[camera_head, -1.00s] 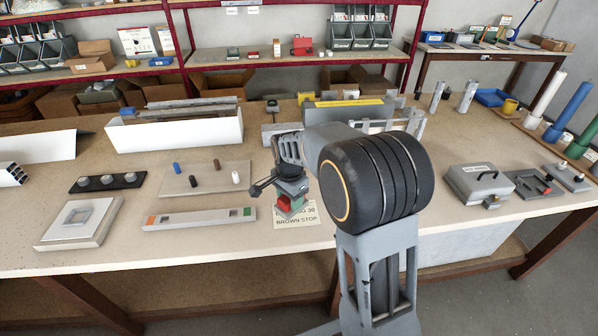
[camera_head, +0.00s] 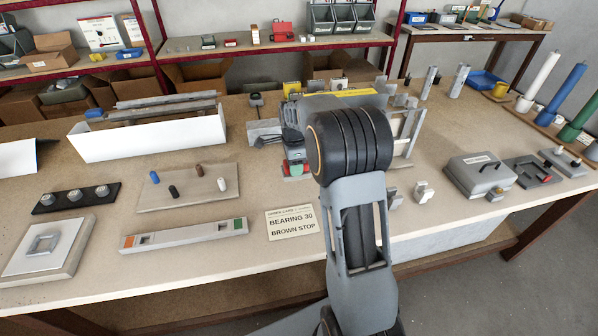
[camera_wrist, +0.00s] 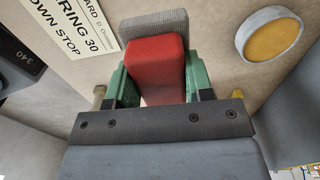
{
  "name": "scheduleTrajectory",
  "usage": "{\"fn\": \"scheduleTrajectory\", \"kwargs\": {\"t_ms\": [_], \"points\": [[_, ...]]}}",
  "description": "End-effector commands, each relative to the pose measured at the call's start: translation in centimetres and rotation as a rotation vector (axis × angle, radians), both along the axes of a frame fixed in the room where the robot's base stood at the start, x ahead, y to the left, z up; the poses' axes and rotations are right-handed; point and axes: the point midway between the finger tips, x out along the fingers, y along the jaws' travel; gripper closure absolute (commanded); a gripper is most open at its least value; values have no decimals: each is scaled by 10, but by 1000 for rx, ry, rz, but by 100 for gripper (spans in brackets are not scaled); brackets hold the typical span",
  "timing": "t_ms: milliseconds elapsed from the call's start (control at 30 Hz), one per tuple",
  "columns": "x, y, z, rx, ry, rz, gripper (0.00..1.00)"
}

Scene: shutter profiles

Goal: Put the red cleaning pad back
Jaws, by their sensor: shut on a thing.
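The red cleaning pad (camera_wrist: 158,62) is a red block between the green fingers of my gripper (camera_wrist: 155,88) in the wrist view. A grey ribbed piece (camera_wrist: 155,22) shows just beyond its far end; I cannot tell if it is part of the pad. In the head view my gripper (camera_head: 296,169) is above the table, behind the order card, with a bit of red showing and the arm hiding part of it. Any clearance under the pad cannot be judged.
The order card (camera_head: 291,224) reads "BEARING 30 BROWN STOP". A board with small pegs (camera_head: 150,201) and a grey bar (camera_head: 184,234) lie to the left. Fixtures crowd the table behind my arm. A grey case (camera_head: 480,174) stands right. A yellow-centred disc (camera_wrist: 272,38) shows in the wrist view.

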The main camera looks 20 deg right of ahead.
Motion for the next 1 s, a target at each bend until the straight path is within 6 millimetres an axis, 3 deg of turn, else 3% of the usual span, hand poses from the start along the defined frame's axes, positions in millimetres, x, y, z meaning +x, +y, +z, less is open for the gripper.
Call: {"fn": "scheduleTrajectory", "kwargs": {"t_ms": [167,533,767,1000], "points": [[10,-14,-20,0,-1,1,71],[17,-24,-37,0,-1,3,71],[17,-24,-66,0,0,4,71],[18,-24,-68,0,-2,5,71]]}}
